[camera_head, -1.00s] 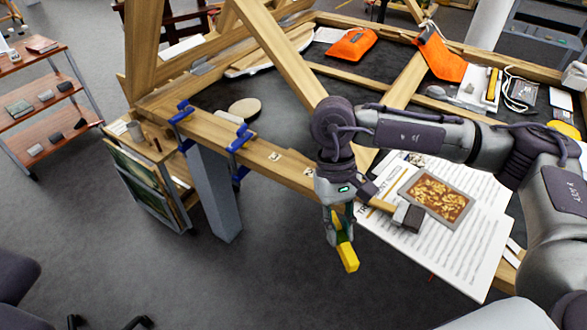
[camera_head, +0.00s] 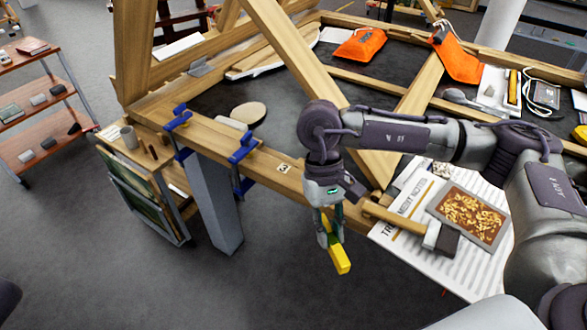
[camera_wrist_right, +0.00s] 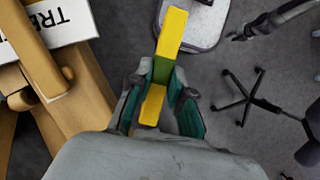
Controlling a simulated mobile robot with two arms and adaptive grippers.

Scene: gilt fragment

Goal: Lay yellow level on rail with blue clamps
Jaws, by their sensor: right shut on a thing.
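The yellow level (camera_head: 341,260) hangs from my right gripper (camera_head: 330,232), which is shut on it. In the right wrist view the level (camera_wrist_right: 171,32) is a yellow bar with a green middle, between the two fingers (camera_wrist_right: 158,92). It is held clear of the wooden rail (camera_head: 268,160), just in front of its right part, over the floor. Two blue clamps sit on the rail: the left one (camera_head: 178,118) and the right one (camera_head: 242,147). My left gripper is not in view.
A mallet (camera_head: 440,236), a framed picture (camera_head: 468,216) and a printed sheet (camera_head: 400,245) lie right of my gripper. Slanted wooden beams (camera_head: 300,62) rise behind the rail. A numbered tag (camera_head: 283,168) lies on the rail.

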